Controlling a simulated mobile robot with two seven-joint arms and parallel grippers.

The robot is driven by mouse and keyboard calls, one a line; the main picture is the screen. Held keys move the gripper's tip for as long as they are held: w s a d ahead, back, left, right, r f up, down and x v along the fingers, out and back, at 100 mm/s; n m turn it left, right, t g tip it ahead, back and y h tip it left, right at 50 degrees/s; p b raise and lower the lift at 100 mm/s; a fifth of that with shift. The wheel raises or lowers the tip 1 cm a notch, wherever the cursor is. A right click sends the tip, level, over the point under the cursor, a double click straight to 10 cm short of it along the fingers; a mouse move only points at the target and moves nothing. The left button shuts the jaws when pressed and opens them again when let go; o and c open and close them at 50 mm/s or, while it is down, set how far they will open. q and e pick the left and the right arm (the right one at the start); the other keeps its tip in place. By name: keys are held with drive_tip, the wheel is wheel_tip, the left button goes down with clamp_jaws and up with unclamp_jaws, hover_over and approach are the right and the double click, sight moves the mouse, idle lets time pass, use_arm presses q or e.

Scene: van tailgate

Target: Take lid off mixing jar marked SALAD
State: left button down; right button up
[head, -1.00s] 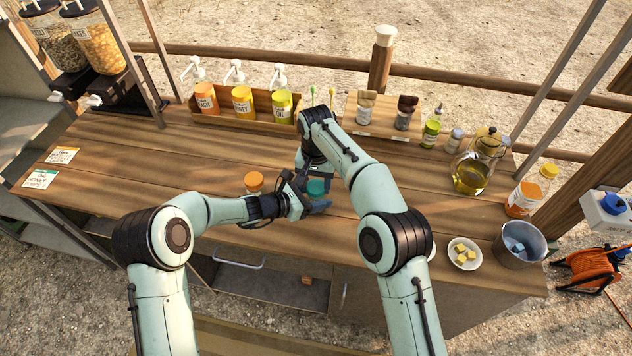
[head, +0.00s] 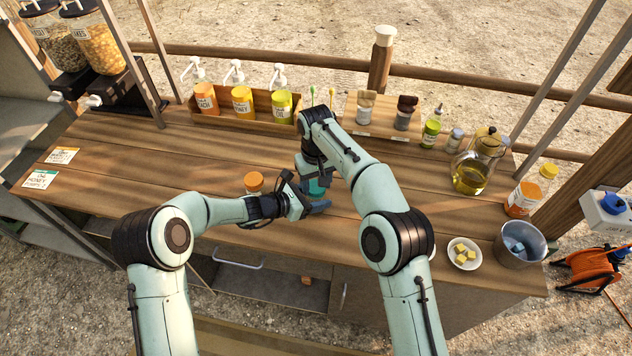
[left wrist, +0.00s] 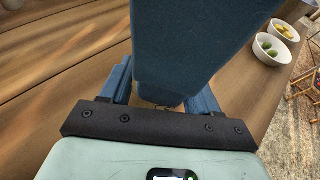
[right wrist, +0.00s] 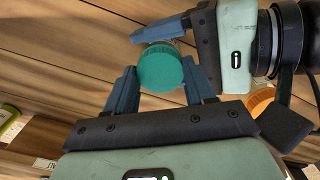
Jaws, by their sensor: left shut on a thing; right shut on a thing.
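A jar with a teal lid (head: 317,187) stands on the counter at the middle of the head view, mostly hidden by my grippers. My left gripper (head: 320,204) is shut on the jar's body from the side. My right gripper (head: 316,181) comes down from above and is shut on the teal lid. In the right wrist view the round lid (right wrist: 161,68) sits between the right fingers, with the left gripper's fingers around the jar just beyond. In the left wrist view a large dark blue part (left wrist: 195,40) blocks the jar. No SALAD marking is readable.
An orange-lidded jar (head: 254,182) stands just left of the grippers. Pump bottles in a wooden tray (head: 220,117) and a small rack (head: 382,127) line the back. An oil jug (head: 474,176), a bowl of yellow cubes (head: 464,266) and a metal bucket (head: 503,254) stand right. The counter's left is mostly clear.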

sight(316, 186)
drive_tip(key=shift+r, duration=0.2)
drive_tip(key=shift+r, duration=0.95)
drive_tip(key=shift+r, duration=2)
use_arm(q)
drive_tip(key=shift+c, duration=0.8)
unclamp_jaws()
